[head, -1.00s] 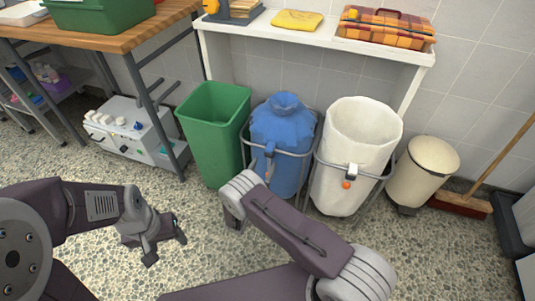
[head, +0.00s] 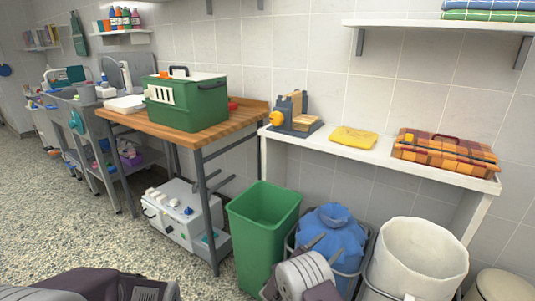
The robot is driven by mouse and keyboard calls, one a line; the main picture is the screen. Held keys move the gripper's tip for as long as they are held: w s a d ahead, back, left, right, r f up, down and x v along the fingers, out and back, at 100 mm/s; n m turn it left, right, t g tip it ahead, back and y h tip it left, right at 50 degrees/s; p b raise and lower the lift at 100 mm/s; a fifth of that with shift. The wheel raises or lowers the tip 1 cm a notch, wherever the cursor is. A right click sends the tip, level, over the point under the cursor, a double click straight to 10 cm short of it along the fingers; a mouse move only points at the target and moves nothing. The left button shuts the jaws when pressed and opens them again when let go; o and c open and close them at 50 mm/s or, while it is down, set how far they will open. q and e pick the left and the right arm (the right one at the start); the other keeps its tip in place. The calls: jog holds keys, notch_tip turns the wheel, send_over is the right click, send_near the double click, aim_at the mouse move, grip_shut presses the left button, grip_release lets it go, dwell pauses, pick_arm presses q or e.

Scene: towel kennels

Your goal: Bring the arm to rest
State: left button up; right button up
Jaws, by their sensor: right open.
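My right gripper (head: 294,262) is at the bottom of the head view, in front of the blue bag (head: 340,238) in its metal frame and beside the green bin (head: 262,225). It is open, with nothing seen between its fingers; its rounded grey wrist hides part of it. The rest of my right arm is cut off by the bottom edge. Of my left arm, only a dark link shows at the bottom left; its gripper is out of view.
A white bag (head: 418,258) stands right of the blue one. Above them, a white shelf (head: 375,151) bears a yellow cloth (head: 354,137) and a plaid case (head: 446,152). A wooden bench (head: 133,122) with a green carrier (head: 187,108) stands left. Speckled floor is clear at left.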

jog(key=s+d+r+m+g+h, duration=0.1)
jog(key=s+d+r+m+g, duration=0.3)
jog(key=d+r, duration=0.25)
jog(key=s+d+m+g+y, duration=0.2)
jog(key=s+d+m+g, duration=0.5)
jog(key=s, duration=0.5)
jog(key=s+a+f+m+g+y, duration=0.1)
jog(key=s+m+y, duration=0.15)
jog(key=s, duration=0.25)
jog(key=s+a+f+m+g+y, duration=0.1)
jog(key=s+a+f+m+y, duration=0.15)
jog(key=s, duration=0.25)
jog(key=s+a+f+m+t+y, duration=0.1)
jog(key=s+a+f+m+y, duration=0.1)
jog(key=s+a+m+y, duration=0.3)
jog(key=s+a+f+m+y, duration=0.1)
jog(key=a+f+y, duration=0.2)
jog(key=a, duration=0.4)
notch_tip(320, 180, up, 34)
jog(key=w+a+m+t+p, duration=0.1)
jog(key=w+p, duration=0.1)
jog(key=p, duration=3.1)
jog(key=shift+f+y, duration=0.2)
jog(key=shift+y, duration=0.1)
jog(key=shift+w+a+f, duration=0.1)
jog(key=shift+w+f, duration=0.05)
jog(key=shift+c, duration=0.9)
